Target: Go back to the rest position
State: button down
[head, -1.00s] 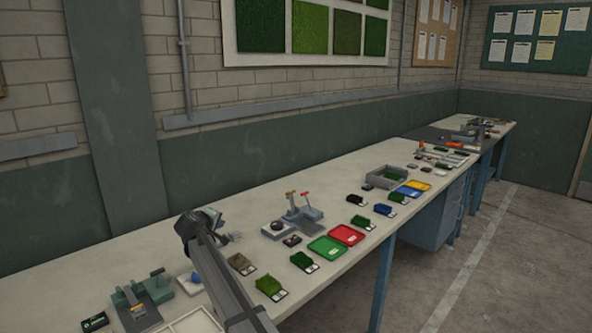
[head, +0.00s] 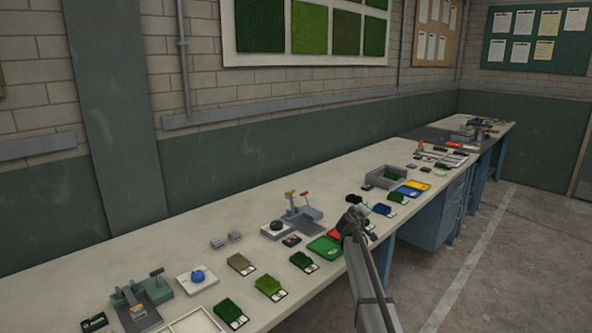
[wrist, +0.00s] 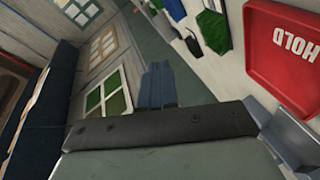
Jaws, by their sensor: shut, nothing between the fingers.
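My gripper (wrist: 158,78) shows in the wrist view with its two blue-grey fingers together and nothing between them. In the head view my arm rises from the lower right, and its end is over the front edge of the bench (head: 110,265), near the red tray. The gripper's fingers are hard to make out there. In the wrist view the red tray (wrist: 282,48), marked HOLD, lies to the right of the fingers, apart from them.
A green tray (head: 323,246) lies beside the partly hidden red tray. Several turf samples, such as a bright green one (head: 268,284), line the bench front. A grey bin (head: 385,176) and a lever device (head: 300,208) stand farther back. The floor (head: 480,260) to the right is clear.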

jog(key=s+d+f+m+g+h, duration=0.1)
jog(key=s+d+f, duration=0.2)
jog(key=d+f, duration=0.3)
jog(key=s+d+f+m+g, duration=0.1)
jog(key=s+d+f, duration=0.25)
jog(key=d, duration=0.35)
jog(key=s+a+f+m+g+y, duration=0.1)
jog(key=s+a+f+g, duration=0.2)
jog(key=s+f, duration=1.05)
jog(key=s+a+f+m+g+y, duration=0.1)
jog(key=s+a+f+m+g, duration=0.2)
jog(key=s+f, duration=1.05)
jog(key=s+a+f+g+y, duration=0.2)
jog(key=s+a+f+g, duration=0.15)
jog(key=s+f, duration=0.55)
jog(key=s+a+f+g+y, duration=0.1)
jog(key=s+a+f+g, duration=0.2)
jog(key=s+a+f, duration=0.55)
jog(key=s+a+g+y, duration=0.1)
jog(key=s+a+g, duration=0.1)
jog(key=s, duration=1.2)
jog(key=s+a+m+g+y, duration=0.1)
jog(key=s+a+g+y, duration=0.1)
jog(key=s, duration=1.1)
jog(key=shift+s+a+f+g, duration=0.2)
jog(key=shift+s+g, duration=0.15)
jog(key=shift+g, duration=0.5)
